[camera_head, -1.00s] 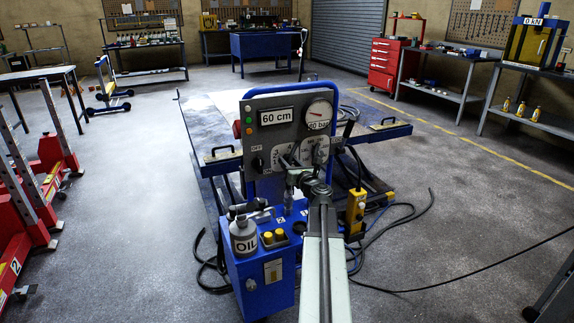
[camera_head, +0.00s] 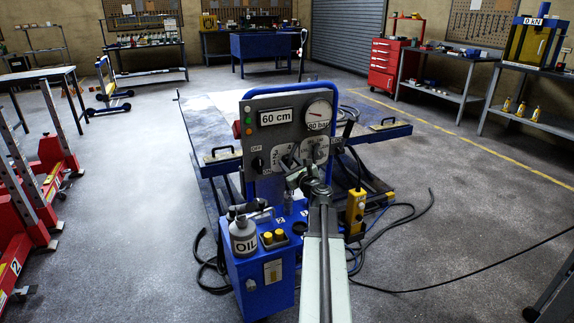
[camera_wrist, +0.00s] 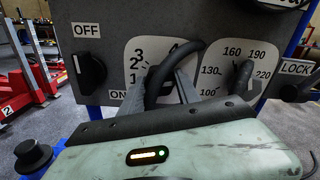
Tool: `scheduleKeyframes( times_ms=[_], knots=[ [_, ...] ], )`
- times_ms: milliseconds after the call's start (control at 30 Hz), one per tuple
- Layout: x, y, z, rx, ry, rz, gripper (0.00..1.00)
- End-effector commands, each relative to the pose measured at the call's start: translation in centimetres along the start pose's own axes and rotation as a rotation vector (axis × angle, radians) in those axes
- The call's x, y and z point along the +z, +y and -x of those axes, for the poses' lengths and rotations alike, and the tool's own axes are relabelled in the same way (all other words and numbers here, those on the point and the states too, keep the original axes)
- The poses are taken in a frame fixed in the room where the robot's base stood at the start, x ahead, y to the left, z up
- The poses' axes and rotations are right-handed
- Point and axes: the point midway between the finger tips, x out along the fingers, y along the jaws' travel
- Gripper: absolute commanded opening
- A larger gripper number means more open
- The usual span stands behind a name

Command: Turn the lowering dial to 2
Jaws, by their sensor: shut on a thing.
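The lowering dial (camera_wrist: 152,92) is a black knob with a curved handle, on a white plate (camera_wrist: 138,52) marked 1, 2, 3 and a partly covered 4. It sits on the grey control panel (camera_wrist: 112,20). My gripper (camera_wrist: 172,88) is in front of the plate with its fingers shut on the dial. I cannot tell exactly which number the dial points at. In the head view my gripper (camera_head: 294,174) is at the panel's lower middle and hides most of the dial.
Left of the dial is an OFF/ON switch (camera_wrist: 88,72). Right of it is a 100–220 scale with a black knob (camera_wrist: 242,76), then a LOCK knob (camera_wrist: 290,92). An oil bottle (camera_head: 243,237) stands on the blue cabinet (camera_head: 262,285). A yellow pendant (camera_head: 355,208) hangs at right.

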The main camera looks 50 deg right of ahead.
Motion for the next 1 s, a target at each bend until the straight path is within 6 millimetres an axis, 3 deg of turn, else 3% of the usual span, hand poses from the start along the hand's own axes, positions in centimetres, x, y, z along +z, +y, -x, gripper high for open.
scheduleKeyframes(
  times_ms=[1000],
  knots=[
    [0.21,0.19,-0.11,0.006,-0.007,0.961,0.0]
  ],
)
